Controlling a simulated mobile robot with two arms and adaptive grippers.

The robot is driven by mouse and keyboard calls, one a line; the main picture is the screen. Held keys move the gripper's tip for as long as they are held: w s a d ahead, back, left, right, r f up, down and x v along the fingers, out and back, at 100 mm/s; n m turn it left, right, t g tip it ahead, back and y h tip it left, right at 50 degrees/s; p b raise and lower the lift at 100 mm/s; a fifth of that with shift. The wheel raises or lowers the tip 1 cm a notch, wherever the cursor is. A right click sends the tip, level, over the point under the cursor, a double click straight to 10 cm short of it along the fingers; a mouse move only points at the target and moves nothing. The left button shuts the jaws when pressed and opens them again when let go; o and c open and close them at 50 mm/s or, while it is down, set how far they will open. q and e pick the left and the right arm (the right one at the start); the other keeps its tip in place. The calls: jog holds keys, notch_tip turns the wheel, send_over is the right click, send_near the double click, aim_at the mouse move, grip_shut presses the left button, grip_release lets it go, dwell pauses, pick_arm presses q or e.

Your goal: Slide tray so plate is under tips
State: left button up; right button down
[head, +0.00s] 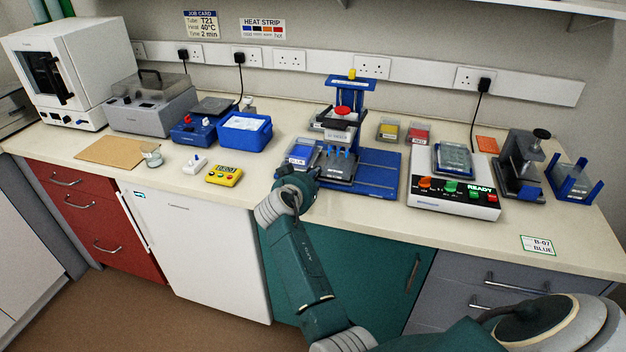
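The pipetting stand (352,98) has a blue column, a red knob and a row of blue tips (341,153) pointing down. Its blue base (378,173) is bare on the right side. A clear-lidded box labelled BLUE (300,154) sits at the base's left. A dark grey tray or plate (340,172) lies just below the tips; I cannot tell which it is. My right gripper (300,180) is low at the stand's front left, beside the BLUE box and the grey piece. Its fingertips are hard to make out, and contact is unclear. My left gripper is out of view.
Yellow (390,130) and red (419,133) boxes stand behind the base. To the right are a READY device (455,195) bearing a plate, a grey press (522,165) and a blue holder (575,188). A yellow timer (224,175) and blue tub (245,133) are left.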

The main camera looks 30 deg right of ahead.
jog(key=c, duration=1.5)
grip_release()
jog(key=shift+w+a+r, duration=0.15)
jog(key=shift+w+r, duration=0.15)
jog(key=shift+r, duration=0.1)
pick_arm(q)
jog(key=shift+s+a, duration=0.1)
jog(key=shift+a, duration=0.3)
pick_arm(e)
jog(key=shift+o, duration=0.6)
jog(key=shift+f, duration=0.25)
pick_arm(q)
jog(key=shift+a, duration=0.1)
pick_arm(e)
jog(key=shift+a+f, duration=0.1)
jog(key=shift+f, duration=0.05)
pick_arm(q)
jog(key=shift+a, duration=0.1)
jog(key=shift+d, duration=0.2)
pick_arm(e)
notch_tip(320, 180, up, 10)
